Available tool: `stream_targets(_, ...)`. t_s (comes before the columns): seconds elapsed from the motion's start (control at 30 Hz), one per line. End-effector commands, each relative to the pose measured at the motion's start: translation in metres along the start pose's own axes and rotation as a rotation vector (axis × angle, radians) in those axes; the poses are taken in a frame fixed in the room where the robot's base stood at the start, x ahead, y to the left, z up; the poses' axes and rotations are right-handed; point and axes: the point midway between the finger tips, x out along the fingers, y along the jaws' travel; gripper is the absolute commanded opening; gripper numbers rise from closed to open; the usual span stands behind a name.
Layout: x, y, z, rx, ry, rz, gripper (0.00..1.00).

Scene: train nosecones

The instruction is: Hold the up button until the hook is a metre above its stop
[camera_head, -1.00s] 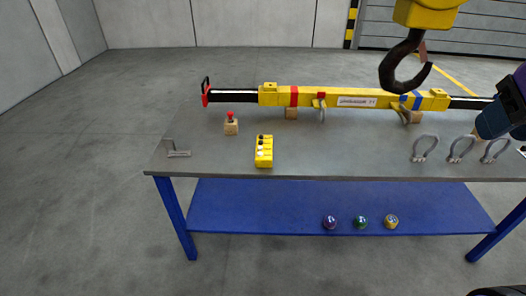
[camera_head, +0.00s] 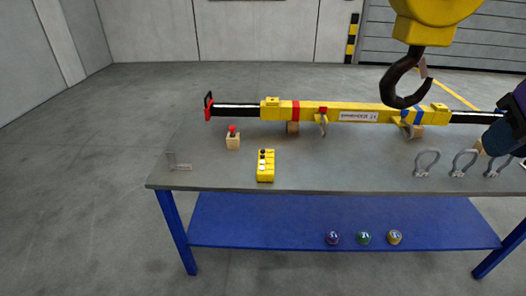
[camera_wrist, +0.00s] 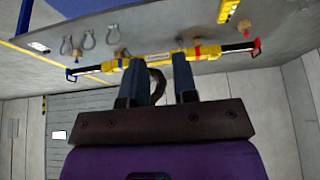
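The yellow control box (camera_head: 265,166) with a column of black and white buttons lies on the bench; I cannot read which button is up. It also shows at the top of the wrist view (camera_wrist: 227,11). The dark hook (camera_head: 395,88) hangs from a yellow block (camera_head: 432,22), in front of the right part of the yellow beam (camera_head: 350,115). My gripper (camera_head: 494,142) is at the right edge of the head view, far from the control box. In the wrist view its two fingers (camera_wrist: 161,92) stand apart with nothing held; part of the hook shows beyond the gap.
A red button on a wooden block (camera_head: 232,139) stands left of the control box. Several shackles (camera_head: 427,162) stand at the right of the bench (camera_head: 340,175). Three balls (camera_head: 364,238) lie on the blue shelf (camera_head: 290,215).

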Motion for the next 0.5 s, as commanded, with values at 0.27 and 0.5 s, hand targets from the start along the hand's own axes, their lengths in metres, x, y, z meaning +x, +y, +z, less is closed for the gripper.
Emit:
stream_targets(0.27, 0.0000, 0.0000, 0.0000, 0.000, 0.000, 0.000, 0.00)
stream_targets(0.5, 0.0000, 0.0000, 0.0000, 0.000, 0.000, 0.000, 0.00)
